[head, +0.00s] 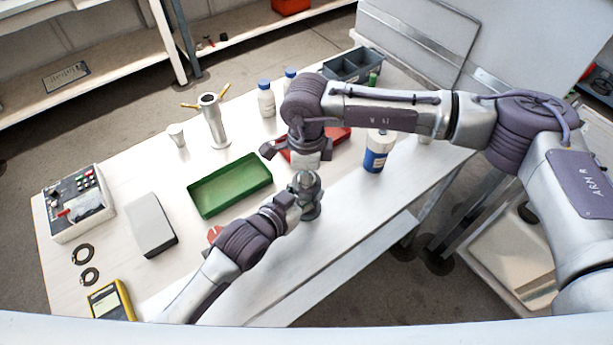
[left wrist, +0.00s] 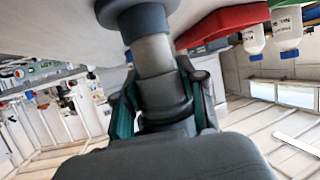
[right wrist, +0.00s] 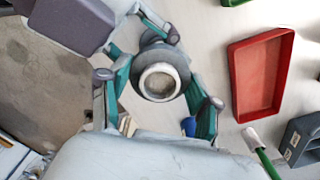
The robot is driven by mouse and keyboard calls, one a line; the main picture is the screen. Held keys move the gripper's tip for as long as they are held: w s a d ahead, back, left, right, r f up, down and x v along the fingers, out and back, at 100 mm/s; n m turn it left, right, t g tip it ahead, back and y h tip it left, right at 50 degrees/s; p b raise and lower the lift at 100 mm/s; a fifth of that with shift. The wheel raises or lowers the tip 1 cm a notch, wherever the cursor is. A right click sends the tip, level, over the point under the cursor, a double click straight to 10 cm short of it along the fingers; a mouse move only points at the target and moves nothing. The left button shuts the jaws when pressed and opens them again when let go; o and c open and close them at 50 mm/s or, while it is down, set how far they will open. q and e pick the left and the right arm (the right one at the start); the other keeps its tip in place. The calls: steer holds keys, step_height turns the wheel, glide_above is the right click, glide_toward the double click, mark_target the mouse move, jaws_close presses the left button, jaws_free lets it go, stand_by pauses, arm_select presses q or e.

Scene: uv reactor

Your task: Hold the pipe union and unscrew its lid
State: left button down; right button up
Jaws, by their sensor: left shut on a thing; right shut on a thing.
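The pipe union (head: 311,209) is a grey metal fitting standing upright near the front edge of the white table in the head view. My left gripper (head: 296,201) comes in low from the left and is shut on its body. In the left wrist view its fingers clasp the grey cylinder (left wrist: 152,55) below a wide dark flange. My right gripper (head: 307,178) reaches down from above and is shut around the lid at the top. In the right wrist view the lid (right wrist: 158,82) is round with a pale ring and lies between the fingers. The grippers hide much of the union.
A green tray (head: 230,186) lies left of the union, and a red tray (right wrist: 262,75) lies behind it.

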steer(key=n, duration=1.6)
steer(key=shift+n, duration=0.4)
steer(key=n, duration=0.7)
steer(key=shift+r, duration=0.1)
steer(key=n, duration=0.7)
steer(key=o, duration=1.3)
